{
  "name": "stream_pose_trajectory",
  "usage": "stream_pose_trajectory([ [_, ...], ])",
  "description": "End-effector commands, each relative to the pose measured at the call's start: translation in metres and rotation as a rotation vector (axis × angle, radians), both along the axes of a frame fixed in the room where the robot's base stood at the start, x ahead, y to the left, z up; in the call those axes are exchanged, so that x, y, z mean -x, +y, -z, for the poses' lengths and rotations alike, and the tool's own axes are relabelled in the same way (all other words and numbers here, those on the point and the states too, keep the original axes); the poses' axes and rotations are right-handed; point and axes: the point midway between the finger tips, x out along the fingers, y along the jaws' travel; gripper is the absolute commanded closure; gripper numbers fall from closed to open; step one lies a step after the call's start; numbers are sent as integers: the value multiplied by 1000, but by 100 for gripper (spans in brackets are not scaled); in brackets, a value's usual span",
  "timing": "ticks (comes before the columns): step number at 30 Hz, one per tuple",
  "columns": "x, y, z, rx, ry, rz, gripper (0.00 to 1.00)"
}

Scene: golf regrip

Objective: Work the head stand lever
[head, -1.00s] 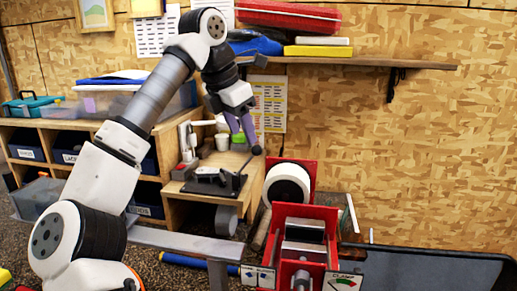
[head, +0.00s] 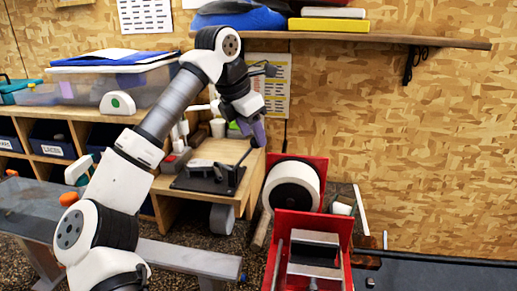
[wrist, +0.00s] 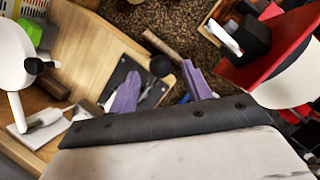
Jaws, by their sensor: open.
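The head stand (head: 188,183) is a dark base plate with a small clamp-like block, on a wooden bench at the centre. Its black lever (head: 240,163) leans up to the right and ends in a round black knob, which also shows in the wrist view (wrist: 160,66). My gripper (head: 257,133) has purple fingers and is open, just above the knob in the head view. In the wrist view my gripper (wrist: 160,75) shows the knob between the two spread fingertips. I cannot tell whether either finger touches it.
A red-framed unit with a white roll (head: 291,187) stands close to the right of the bench. A second red frame (head: 312,246) is in front. A wooden shelf (head: 400,41) runs above. A white cup (head: 218,128) stands behind the head stand.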

Motion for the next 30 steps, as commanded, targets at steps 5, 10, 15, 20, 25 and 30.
stream_pose_trajectory([
  [5,-9,-10,32,2,1,3,51],
  [10,-14,-16,50,1,0,2,51],
  [15,-16,-17,56,1,-1,1,51],
  [20,-16,-17,56,1,-1,1,51],
  [25,-16,-17,56,1,-1,1,64],
  [30,-16,-17,56,1,-1,1,86],
])
